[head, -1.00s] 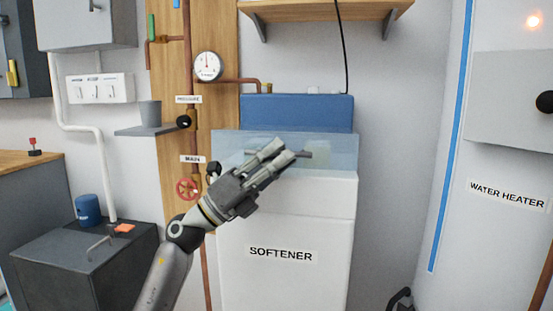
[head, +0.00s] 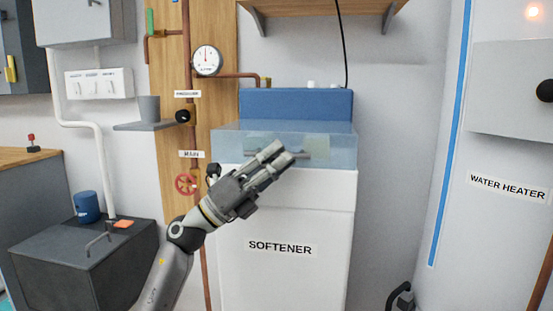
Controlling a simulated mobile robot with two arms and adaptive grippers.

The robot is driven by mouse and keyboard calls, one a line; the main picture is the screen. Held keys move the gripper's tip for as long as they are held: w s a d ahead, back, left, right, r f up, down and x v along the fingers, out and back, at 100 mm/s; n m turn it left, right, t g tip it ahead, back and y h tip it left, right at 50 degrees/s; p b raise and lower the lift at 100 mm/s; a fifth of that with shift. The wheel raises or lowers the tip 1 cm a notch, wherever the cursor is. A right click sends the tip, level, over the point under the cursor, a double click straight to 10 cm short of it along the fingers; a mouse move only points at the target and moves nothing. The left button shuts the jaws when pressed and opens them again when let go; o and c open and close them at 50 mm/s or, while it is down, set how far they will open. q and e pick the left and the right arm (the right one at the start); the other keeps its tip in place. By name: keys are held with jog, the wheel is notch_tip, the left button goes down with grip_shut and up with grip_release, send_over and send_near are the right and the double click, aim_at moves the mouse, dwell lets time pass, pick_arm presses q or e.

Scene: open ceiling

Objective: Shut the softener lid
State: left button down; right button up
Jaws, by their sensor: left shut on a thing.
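The softener (head: 282,215) is a tall white cabinet with a blue housing (head: 296,103) at the back of its top. Its lid (head: 235,147) is see-through pale blue and spans the top in front of the housing. A dark bar handle (head: 305,154) sits on the lid's front. My left gripper (head: 283,157) reaches in from lower left and is shut at this handle, its fingers hiding part of it. I cannot tell whether the lid's front edge touches the cabinet. My right gripper is not in view.
A red valve wheel (head: 186,184) and copper pipes are left of the softener, close to my left arm. A small grey shelf (head: 152,126) with a cup juts out there. A wooden shelf (head: 315,8) hangs above. The water heater (head: 500,220) stands to the right.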

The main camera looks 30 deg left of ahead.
pick_arm(q)
jog(key=shift+w+f, duration=0.2)
jog(key=shift+f, duration=0.2)
jog(key=c, duration=1.5)
grip_release()
jog(key=shift+w, duration=0.1)
jog(key=shift+a, duration=0.1)
jog(key=v, duration=1.2)
